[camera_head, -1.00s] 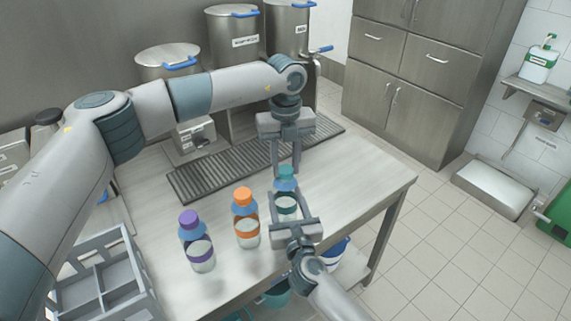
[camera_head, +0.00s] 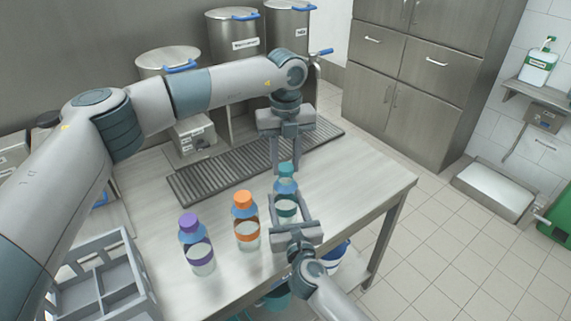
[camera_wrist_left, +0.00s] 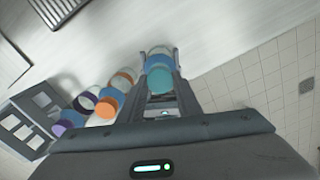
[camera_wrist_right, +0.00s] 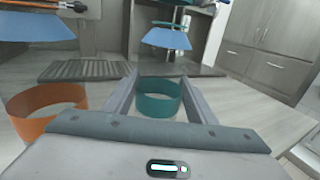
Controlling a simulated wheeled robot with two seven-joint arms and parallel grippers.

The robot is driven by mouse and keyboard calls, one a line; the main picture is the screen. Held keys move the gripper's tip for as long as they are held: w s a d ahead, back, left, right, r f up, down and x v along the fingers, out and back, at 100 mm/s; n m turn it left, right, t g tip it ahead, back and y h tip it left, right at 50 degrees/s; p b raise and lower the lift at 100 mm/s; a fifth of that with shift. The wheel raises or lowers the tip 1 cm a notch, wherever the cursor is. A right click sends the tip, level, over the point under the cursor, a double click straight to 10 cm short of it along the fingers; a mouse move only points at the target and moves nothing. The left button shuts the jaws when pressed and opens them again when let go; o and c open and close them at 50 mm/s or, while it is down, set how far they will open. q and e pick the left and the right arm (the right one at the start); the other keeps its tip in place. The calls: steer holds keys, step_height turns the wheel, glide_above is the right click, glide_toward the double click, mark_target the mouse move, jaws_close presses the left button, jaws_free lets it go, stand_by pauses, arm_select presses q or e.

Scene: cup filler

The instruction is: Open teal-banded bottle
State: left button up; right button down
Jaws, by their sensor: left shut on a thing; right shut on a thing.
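The teal-banded bottle (camera_head: 287,209) stands upright near the right part of the steel table, with a blue shoulder and a teal cap (camera_head: 286,170). My left gripper (camera_head: 286,168) points down from above and is shut on the cap; the cap also shows between its fingers in the left wrist view (camera_wrist_left: 160,78). My right gripper (camera_head: 291,198) reaches in from the front and is shut on the bottle's body. The teal band (camera_wrist_right: 158,99) shows between its fingers in the right wrist view. The cap still sits at the bottle's top.
An orange-banded bottle (camera_head: 246,222) stands close on the left, and a purple-banded bottle (camera_head: 197,246) farther left. A grey divided crate (camera_head: 98,241) is at the front left. A dark drain grate (camera_head: 215,180) lies behind. The table right of the bottle is clear.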

mark_target(286, 167)
arm_select(q)
steer(key=shift+r, duration=0.25)
stand_by(0.3)
steer(key=shift+r, duration=2)
arm_select(e)
steer(key=c, duration=0.7)
jaws_free()
steer(key=shift+s, duration=0.15)
arm_select(q)
steer(key=shift+f+b, duration=0.85)
steer(key=shift+f, duration=0.05)
arm_select(e)
steer(key=v, duration=1.1)
steer(key=shift+s+d, duration=0.1)
steer(key=shift+s, duration=0.25)
